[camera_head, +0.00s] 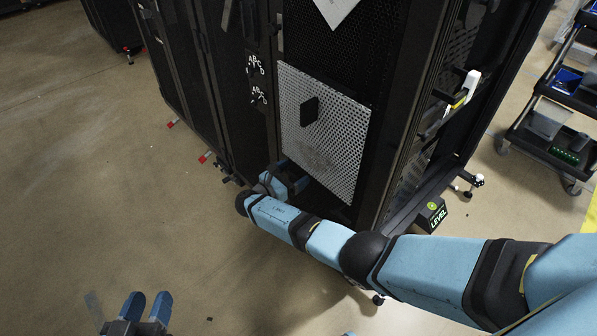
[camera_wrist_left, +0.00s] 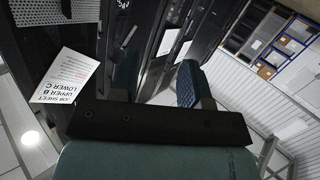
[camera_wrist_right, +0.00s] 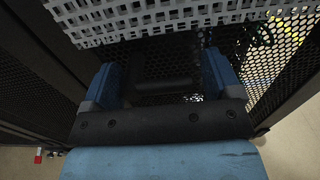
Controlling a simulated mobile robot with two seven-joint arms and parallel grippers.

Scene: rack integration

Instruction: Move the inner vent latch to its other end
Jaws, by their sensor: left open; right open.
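The rack's front bears a light perforated panel (camera_head: 325,140) with a black block-like handle (camera_head: 309,111) on it. In the right wrist view the panel's lower part (camera_wrist_right: 150,18) crosses the top. Below it, a dark bar (camera_wrist_right: 165,86) lies between my right fingers in front of black mesh; I cannot tell for sure whether it is the inner vent latch. My right gripper (camera_wrist_right: 165,78) is open around or just short of this bar. In the head view the right gripper (camera_head: 287,182) is at the panel's lower left, partly hidden by its arm. My left gripper (camera_head: 148,306) is open and empty, low over the floor.
Two dials (camera_head: 257,95) marked A to D sit left of the panel. A job sheet (camera_wrist_left: 65,80) reads "UPPER B" and "LOWER C". A black box labelled LEVEL (camera_head: 431,215) is at the rack's right foot. A cart (camera_head: 545,150) stands at right. The floor at left is mostly clear.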

